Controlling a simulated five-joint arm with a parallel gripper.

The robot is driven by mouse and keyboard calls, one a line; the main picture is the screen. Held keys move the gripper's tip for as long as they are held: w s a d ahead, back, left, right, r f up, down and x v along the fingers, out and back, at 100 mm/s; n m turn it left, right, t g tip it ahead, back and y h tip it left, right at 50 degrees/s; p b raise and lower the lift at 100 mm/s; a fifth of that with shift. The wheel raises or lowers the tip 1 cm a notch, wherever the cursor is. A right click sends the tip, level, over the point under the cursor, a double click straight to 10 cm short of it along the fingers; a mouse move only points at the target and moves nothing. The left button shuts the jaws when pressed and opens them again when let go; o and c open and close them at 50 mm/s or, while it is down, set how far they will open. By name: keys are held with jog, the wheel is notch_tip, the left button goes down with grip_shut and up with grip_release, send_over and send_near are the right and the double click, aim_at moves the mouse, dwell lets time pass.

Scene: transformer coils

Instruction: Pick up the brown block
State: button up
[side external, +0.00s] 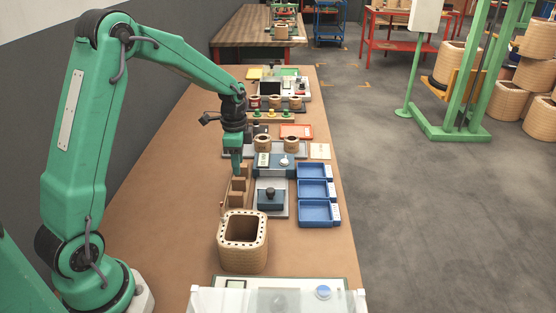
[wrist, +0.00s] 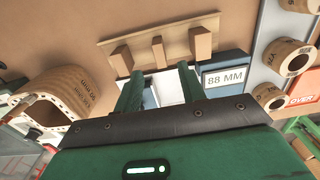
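Several small brown blocks stand in a row on a brown strip; three show in the wrist view, the left block (wrist: 121,61), the middle block (wrist: 158,52) and the right block (wrist: 202,42). They also show in the side external view, where the nearest brown block (side external: 235,199) is clearest. My gripper (wrist: 158,82) is open, its two green fingers apart with nothing seen between them. In the wrist view the middle block lies beyond the gap between the fingertips. In the side external view my gripper (side external: 236,170) points down at the far end of the row; contact cannot be told.
A hollow square coil (side external: 243,240) stands nearer on the bench. Blue trays (side external: 318,213) and a dark-topped device (side external: 271,197) sit right of the blocks. A gauge marked 88 MM (wrist: 224,76) is close by. The bench left of the row is clear.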

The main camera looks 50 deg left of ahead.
aim_at(238, 178)
jog(key=shift+f, duration=1.3)
jog(key=shift+a+f, duration=0.1)
jog(key=shift+f, duration=2.5)
grip_shut()
